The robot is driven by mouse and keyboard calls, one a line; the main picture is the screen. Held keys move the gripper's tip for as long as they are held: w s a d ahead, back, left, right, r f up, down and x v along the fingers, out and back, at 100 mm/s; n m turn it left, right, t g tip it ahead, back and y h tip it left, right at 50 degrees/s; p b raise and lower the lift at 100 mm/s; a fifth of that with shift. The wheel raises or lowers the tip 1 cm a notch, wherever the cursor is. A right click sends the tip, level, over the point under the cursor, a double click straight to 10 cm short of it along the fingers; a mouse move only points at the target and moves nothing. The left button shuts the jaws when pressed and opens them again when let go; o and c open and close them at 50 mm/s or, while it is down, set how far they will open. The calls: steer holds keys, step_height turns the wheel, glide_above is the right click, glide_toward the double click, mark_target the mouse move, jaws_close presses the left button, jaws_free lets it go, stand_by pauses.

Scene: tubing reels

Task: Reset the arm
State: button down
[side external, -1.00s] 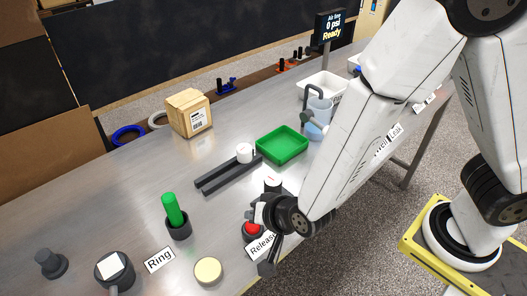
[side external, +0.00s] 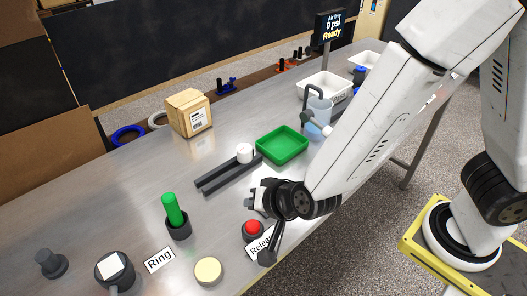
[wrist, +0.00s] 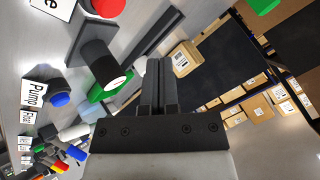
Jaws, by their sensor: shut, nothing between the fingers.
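My gripper (side external: 253,200) is shut and empty above the front part of the metal bench. It is just behind the red button (side external: 253,227) in the side view and appears apart from it. In the wrist view my shut gripper (wrist: 158,65) points past the bench toward the shelving. The red button (wrist: 105,5) is at the top edge there, beside the cut-off Release label (wrist: 53,5). A dark cylinder with a white end (wrist: 98,60) is left of the fingers.
A green tray (side external: 282,145) and two dark rails (side external: 228,175) with a white piece (side external: 244,152) lie behind my gripper. A green rod in a dark cup (side external: 174,210) stands left. A cardboard box (side external: 188,112) is farther back. Bare bench lies between the box and the rails.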

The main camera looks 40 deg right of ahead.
steer(key=shift+w+d, duration=0.1)
stand_by(0.3)
steer(key=shift+w+d+r+n, duration=0.15)
steer(key=shift+w+d+n, duration=0.15)
steer(key=shift+d, duration=0.2)
steer(key=s+d+r+n+g, duration=0.1)
steer(key=s+d+n+g, duration=0.1)
steer(key=d, duration=0.8)
steer(key=s+d+r+n+g+h, duration=0.1)
steer(key=d+n+g, duration=0.3)
steer(key=d, duration=0.6)
steer(key=shift+s+n+g, duration=0.3)
steer(key=shift+s+n, duration=0.3)
steer(key=shift+s, duration=0.3)
